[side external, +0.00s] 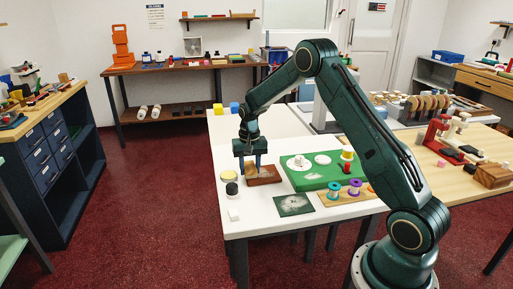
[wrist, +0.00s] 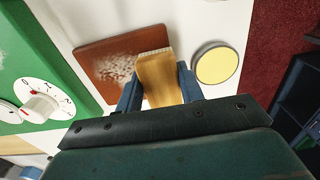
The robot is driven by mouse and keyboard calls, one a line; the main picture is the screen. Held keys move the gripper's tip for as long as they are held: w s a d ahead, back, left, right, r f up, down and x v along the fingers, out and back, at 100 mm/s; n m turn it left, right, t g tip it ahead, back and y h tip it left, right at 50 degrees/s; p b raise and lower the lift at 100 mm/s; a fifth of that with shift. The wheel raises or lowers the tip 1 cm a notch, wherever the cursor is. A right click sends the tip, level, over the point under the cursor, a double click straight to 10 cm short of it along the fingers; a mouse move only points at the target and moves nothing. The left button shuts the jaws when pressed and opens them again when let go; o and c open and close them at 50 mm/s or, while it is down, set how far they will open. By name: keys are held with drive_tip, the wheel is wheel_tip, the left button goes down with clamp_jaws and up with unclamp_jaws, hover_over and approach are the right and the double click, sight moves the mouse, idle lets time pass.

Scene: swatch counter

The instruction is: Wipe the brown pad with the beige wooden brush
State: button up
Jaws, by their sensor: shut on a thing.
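The brown pad (side external: 268,178) lies flat on the white table, left of the green board. In the wrist view the brown pad (wrist: 100,62) has a pale speckled patch near its middle and right. My gripper (wrist: 160,74) is shut on the beige wooden brush (wrist: 157,88), with a blue finger on each side of it. The brush's bristle end reaches over the pad's right part in the wrist view. I cannot tell whether the bristles touch the pad. In the side view my gripper (side external: 253,163) is low over the pad, pointing down, and mostly hides the brush.
The green board (side external: 312,183) with white dials (wrist: 40,105) stands beside the pad. A yellow-topped round tin (wrist: 215,64) is close on the other side.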

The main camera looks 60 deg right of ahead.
sight(276, 172)
drive_tip(key=shift+w+a, duration=0.35)
drive_tip(key=shift+a, duration=0.05)
drive_tip(key=shift+s+d, duration=3.6)
drive_tip(key=shift+d, duration=0.05)
drive_tip(key=shift+s+a, duration=0.2)
drive_tip(key=shift+s, duration=0.1)
drive_tip(key=shift+a, duration=0.3)
drive_tip(key=shift+w+a, duration=3.45)
drive_tip(key=shift+w, duration=0.1)
drive_tip(key=shift+s+d, duration=3.6)
wheel_tip(276, 172, up, 8)
drive_tip(key=shift+r, duration=0.1)
